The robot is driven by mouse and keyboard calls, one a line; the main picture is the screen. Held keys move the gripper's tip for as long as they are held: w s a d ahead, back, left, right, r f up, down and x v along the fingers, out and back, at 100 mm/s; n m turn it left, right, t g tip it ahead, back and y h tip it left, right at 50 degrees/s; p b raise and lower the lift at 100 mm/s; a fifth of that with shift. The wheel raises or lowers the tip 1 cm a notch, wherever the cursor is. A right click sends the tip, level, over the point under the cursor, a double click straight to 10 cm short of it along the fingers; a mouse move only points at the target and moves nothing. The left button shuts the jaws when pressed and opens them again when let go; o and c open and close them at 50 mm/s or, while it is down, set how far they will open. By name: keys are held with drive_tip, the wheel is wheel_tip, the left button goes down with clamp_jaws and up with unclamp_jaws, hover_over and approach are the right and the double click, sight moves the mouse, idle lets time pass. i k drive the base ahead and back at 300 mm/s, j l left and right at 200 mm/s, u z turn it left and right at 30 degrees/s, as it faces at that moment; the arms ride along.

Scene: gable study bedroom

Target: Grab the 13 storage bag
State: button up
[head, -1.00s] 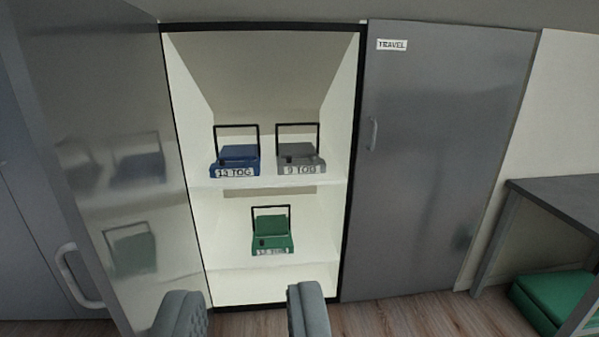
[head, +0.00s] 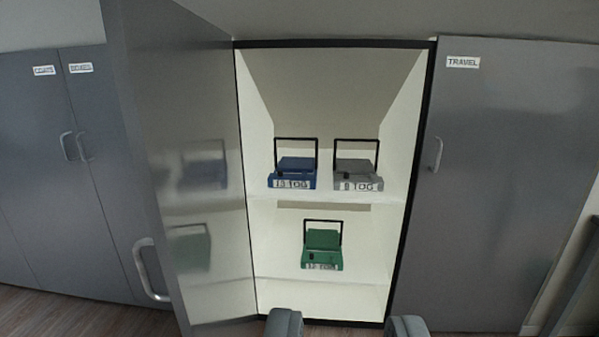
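A blue storage bag (head: 295,172) with a black upright handle stands on the upper shelf of an open cupboard. Its white label seems to read 13 TOG. A grey bag (head: 357,174) of the same shape, labelled what looks like 9 TOG, stands just right of it. A green bag (head: 322,250) stands on the lower shelf, its label too blurred to read surely. My gripper (head: 346,326) is at the bottom edge of the view, below and in front of the cupboard. Its fingers are apart with nothing between them.
An open grey door (head: 190,130) stands out on the cupboard's left, with a handle on its near edge. A closed door labelled TRAVEL (head: 490,180) is on the right. More closed, labelled doors (head: 60,170) stand at far left. A dark frame edge shows at far right.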

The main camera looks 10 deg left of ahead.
sight(280, 178)
drive_tip(key=i+l+u, duration=0.35)
drive_tip(key=i+l, duration=0.6)
drive_tip(key=i, duration=0.5)
drive_tip(key=i+l+u, duration=0.4)
drive_tip(key=i+l, duration=0.9)
